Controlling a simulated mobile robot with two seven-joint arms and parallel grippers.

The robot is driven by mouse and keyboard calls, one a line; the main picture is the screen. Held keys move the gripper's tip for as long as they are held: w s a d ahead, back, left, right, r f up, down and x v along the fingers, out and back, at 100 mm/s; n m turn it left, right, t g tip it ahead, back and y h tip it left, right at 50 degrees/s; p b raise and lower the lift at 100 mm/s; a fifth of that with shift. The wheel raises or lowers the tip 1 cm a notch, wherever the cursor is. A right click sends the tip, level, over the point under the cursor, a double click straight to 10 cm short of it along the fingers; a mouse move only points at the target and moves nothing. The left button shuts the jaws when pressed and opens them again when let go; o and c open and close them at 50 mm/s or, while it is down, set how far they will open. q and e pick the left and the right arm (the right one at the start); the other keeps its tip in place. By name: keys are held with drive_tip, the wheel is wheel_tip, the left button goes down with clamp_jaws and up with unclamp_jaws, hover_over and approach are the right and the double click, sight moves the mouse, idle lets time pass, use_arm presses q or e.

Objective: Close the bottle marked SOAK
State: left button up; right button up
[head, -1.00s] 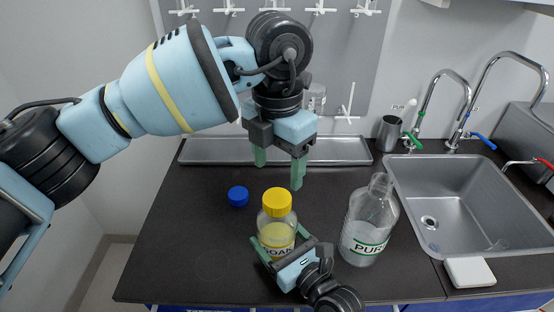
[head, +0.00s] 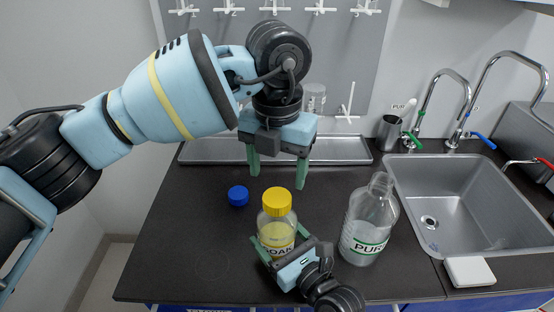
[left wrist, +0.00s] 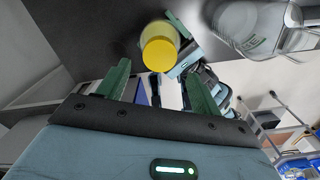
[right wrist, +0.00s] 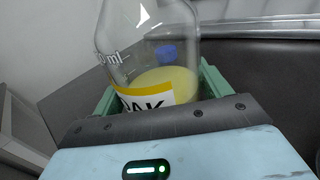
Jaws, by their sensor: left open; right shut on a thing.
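The SOAK bottle (head: 277,231) stands upright on the dark counter, with a yellow cap (head: 277,201) on its mouth and yellow liquid inside. My right gripper (head: 280,246) is shut around its body; the label and liquid show close up in the right wrist view (right wrist: 160,85). My left gripper (head: 278,178) is open and empty, fingers pointing down, above and behind the yellow cap. In the left wrist view the yellow cap (left wrist: 159,52) lies ahead between the open fingers, apart from them. Whether the cap is fully seated I cannot tell.
A clear PURE bottle (head: 369,225) without a cap stands right of the SOAK bottle. A blue cap (head: 238,196) lies on the counter to the left. A metal tray (head: 340,151) is at the back, and a sink (head: 460,200) is at the right.

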sight(277, 197)
use_arm(q)
wheel_tip(277, 197, down, 7)
drive_tip(key=shift+r, duration=0.2)
idle(0.3)
drive_tip(key=c, duration=1)
drive_tip(key=m, duration=0.6)
drive_tip(key=shift+m, duration=0.3)
drive_tip(key=m, duration=0.4)
drive_tip(key=shift+m, duration=0.3)
drive_tip(key=m, duration=0.3)
drive_tip(key=o, duration=1.1)
drive_tip(key=shift+o, duration=0.2)
